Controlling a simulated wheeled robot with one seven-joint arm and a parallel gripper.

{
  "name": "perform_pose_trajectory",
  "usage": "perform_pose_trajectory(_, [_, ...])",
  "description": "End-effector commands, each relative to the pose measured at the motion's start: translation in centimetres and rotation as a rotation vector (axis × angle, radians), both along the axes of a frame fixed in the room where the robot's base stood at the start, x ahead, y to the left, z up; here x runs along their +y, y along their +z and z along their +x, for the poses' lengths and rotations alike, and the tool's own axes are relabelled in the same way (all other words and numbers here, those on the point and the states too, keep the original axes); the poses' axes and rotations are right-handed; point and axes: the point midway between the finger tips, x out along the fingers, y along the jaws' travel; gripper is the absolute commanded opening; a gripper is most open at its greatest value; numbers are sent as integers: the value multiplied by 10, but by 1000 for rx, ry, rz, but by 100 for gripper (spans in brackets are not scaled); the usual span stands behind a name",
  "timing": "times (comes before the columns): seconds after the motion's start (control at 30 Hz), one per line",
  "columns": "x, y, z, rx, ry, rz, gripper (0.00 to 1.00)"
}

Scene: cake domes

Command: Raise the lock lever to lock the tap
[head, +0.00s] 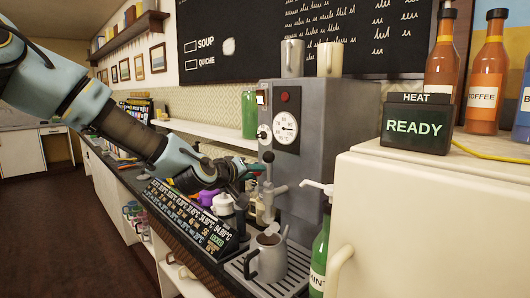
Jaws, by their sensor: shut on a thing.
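A grey drinks machine (318,130) with a round gauge stands on the counter. A tap (270,189) juts from its front, with a short upright lever (268,158) that has a dark round knob; I take this as the lock lever. My gripper (253,170) comes in from the left at the height of this lever. Its fingers look shut at the lever, but the exact contact is too small to see. A metal jug (267,257) stands below the tap on the drip tray (287,283).
A dark panel with lit readings (190,215) stands along the counter's front edge. A green pump bottle (319,262) is right of the tray. A cream cabinet (430,220) fills the right, with a "READY" sign (415,127) and syrup bottles (488,80) on top.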

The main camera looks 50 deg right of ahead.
Motion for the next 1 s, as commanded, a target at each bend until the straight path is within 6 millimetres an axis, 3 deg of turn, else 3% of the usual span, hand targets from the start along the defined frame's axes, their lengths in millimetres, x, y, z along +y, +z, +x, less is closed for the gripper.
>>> perform_pose_trajectory(0.03, [-1,-1,-6,0,-6,0,0])
perform_pose_trajectory(0.07, [0,-1,-6,-1,-5,0,33])
perform_pose_trajectory(0.3, [0,0,-4,1,-3,1,60])
perform_pose_trajectory(0.6, [3,2,-3,-1,0,0,60])
perform_pose_trajectory(1.0, [45,14,-11,-1,0,1,60])
